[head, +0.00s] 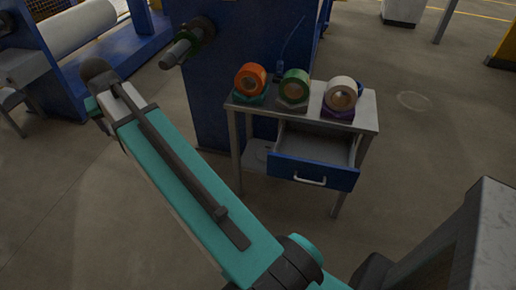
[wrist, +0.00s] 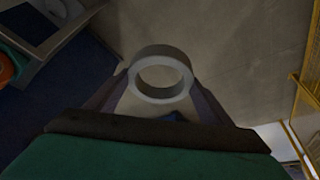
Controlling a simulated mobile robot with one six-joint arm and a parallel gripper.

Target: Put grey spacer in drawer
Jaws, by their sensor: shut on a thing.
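In the wrist view a grey ring-shaped spacer (wrist: 160,97) sits between the fingertips of my gripper (wrist: 160,80), which is shut on it. The spacer's round hole faces the camera, and it is held clear of the floor. In the head view my arm reaches to the upper left, and neither the gripper nor the spacer can be made out. The blue-fronted drawer (head: 288,170) of the small grey table (head: 366,112) is pulled open, with a metal handle on its front. The visible part of its inside looks empty.
An orange roll (head: 250,80), a green roll (head: 295,84) and a white roll (head: 341,94) stand in holders on the tabletop. A blue machine (head: 222,90) with a green-collared shaft (head: 185,45) stands behind. Bare floor lies to the table's right.

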